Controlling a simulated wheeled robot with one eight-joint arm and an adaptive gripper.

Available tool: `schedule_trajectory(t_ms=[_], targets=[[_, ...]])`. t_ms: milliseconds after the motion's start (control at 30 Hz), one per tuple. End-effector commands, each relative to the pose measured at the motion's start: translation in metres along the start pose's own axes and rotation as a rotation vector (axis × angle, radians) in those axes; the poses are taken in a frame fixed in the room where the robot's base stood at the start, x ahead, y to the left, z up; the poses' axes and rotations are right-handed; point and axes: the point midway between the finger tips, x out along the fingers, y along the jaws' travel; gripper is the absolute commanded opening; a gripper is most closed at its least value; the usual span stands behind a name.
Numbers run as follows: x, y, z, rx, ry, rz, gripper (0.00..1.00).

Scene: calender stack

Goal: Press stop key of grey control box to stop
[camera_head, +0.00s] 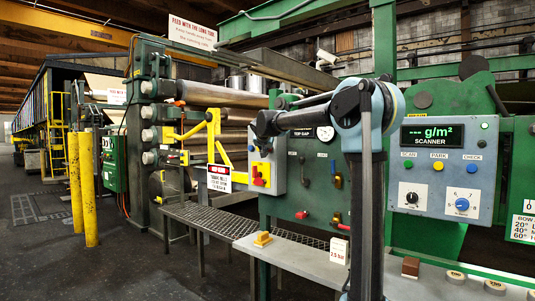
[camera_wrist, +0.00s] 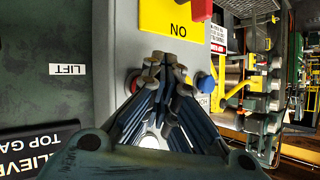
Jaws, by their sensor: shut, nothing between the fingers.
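The grey control box (camera_head: 278,167) is on the green machine panel left of centre in the head view. In the wrist view, which is upside down, its grey face (camera_wrist: 113,45) fills the middle. It has a yellow plate (camera_wrist: 160,15) reading ON and a red switch knob (camera_wrist: 199,9). A red button (camera_wrist: 131,80) is left of my gripper (camera_wrist: 164,66) and a blue button (camera_wrist: 206,83) is to its right. The fingers are shut and empty, pointing at the face between the buttons. I cannot tell whether they touch it. The fingers hide part of the face.
A grey-blue scanner box (camera_head: 440,170) with knobs and buttons is at the right. A yellow bracket (camera_head: 212,130) stands left of the control box.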

Motion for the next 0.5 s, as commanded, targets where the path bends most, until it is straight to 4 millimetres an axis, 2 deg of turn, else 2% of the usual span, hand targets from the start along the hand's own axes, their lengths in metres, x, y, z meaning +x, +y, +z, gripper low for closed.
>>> schedule_trajectory(t_ms=[500], targets=[[-0.012, -0.009, 0.009, 0.0, 0.0, 0.0, 0.0]])
